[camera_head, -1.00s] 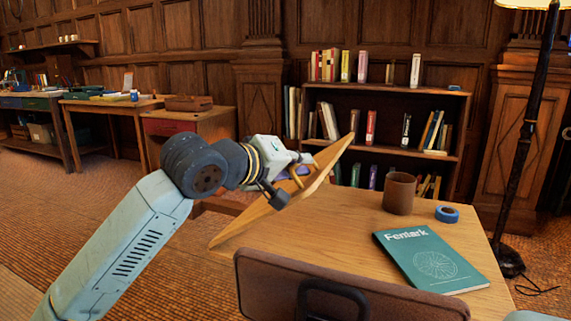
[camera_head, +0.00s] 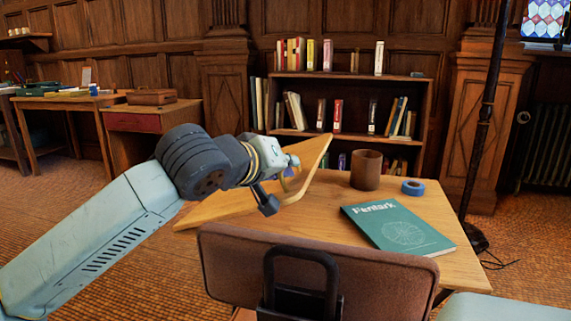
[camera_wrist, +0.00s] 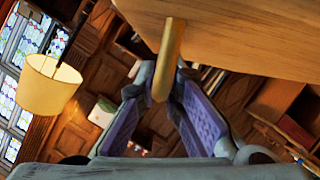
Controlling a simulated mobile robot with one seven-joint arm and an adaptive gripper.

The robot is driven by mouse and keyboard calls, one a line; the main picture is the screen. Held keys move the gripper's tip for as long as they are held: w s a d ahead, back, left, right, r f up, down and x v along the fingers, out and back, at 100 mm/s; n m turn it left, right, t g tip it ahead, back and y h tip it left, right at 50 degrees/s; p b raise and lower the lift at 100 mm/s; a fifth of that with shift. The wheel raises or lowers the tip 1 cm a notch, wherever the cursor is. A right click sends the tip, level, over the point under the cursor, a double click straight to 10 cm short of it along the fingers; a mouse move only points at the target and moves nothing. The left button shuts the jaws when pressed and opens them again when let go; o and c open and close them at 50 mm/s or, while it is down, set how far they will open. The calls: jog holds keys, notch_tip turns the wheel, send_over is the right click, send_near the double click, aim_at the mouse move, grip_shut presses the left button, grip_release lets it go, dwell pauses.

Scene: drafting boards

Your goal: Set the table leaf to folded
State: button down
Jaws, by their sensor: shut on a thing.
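The table leaf (camera_head: 312,160) is a light wood panel at the left side of the table (camera_head: 330,203). It stands tilted, its far end raised above the tabletop. My gripper (camera_head: 290,176) is at the leaf's raised part, partly hidden by my wrist in the head view. In the wrist view, the purple-padded fingers of my gripper (camera_wrist: 165,92) close on a wooden handle (camera_wrist: 168,55) that sticks out from the leaf's face (camera_wrist: 240,35). The fingertips are partly hidden behind the handle.
A brown chair (camera_head: 232,262) stands at the table's front. A green book (camera_head: 385,228), a brown cup (camera_head: 366,170) and blue tape (camera_head: 413,187) lie on the tabletop. A bookshelf (camera_head: 350,82) stands behind, a lamp pole (camera_head: 486,120) at right. Floor left of the table is clear.

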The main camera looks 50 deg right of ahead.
jog(key=c, duration=2)
grip_release()
jog(key=shift+a, duration=0.15)
jog(key=v, duration=1.1)
jog(key=shift+a+r, duration=0.25)
jog(key=shift+a, duration=0.1)
